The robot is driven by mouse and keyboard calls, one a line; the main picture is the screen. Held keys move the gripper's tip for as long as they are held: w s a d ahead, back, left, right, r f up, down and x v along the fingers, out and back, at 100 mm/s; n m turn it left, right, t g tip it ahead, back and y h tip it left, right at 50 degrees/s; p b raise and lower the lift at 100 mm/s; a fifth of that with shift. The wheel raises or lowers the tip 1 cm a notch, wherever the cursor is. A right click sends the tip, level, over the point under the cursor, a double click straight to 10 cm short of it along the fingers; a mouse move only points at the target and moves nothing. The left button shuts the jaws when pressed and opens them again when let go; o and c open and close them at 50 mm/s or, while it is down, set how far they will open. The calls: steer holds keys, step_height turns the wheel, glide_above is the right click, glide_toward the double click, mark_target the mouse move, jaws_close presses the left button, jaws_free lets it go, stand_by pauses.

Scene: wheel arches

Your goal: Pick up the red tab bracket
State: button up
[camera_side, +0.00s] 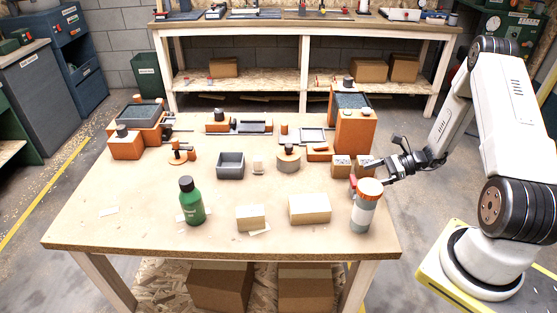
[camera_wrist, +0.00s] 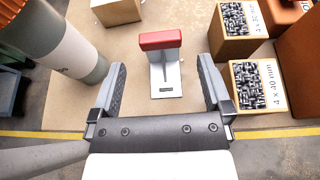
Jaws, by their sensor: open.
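The red tab bracket (camera_wrist: 161,62) stands on the wooden table in the wrist view, with a red bar on top and a pale grey plate below. My gripper (camera_wrist: 162,82) is open, its two dark fingers to the left and right of the bracket with clear gaps on both sides. In the side view, my gripper (camera_side: 366,177) reaches in from the right over the table's right edge. There the bracket (camera_side: 353,185) shows only as a bit of red, mostly hidden behind the white and orange bottle.
The bottle (camera_side: 366,209) stands close to the bracket; it also shows in the wrist view (camera_wrist: 60,45), near the left finger. Boxes of screws (camera_wrist: 258,84) stand close to the right finger. Pale blocks (camera_side: 309,209) and a green bottle (camera_side: 191,203) stand further left on the table (camera_side: 130,225).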

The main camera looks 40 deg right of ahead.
steer(key=shift+x, duration=1.25)
steer(key=shift+a, duration=0.1)
steer(key=shift+x, duration=2.55)
steer(key=c, duration=1.3)
steer(key=shift+o, duration=0.2)
steer(key=shift+r, duration=0.15)
step_height(320, 180, up, 10)
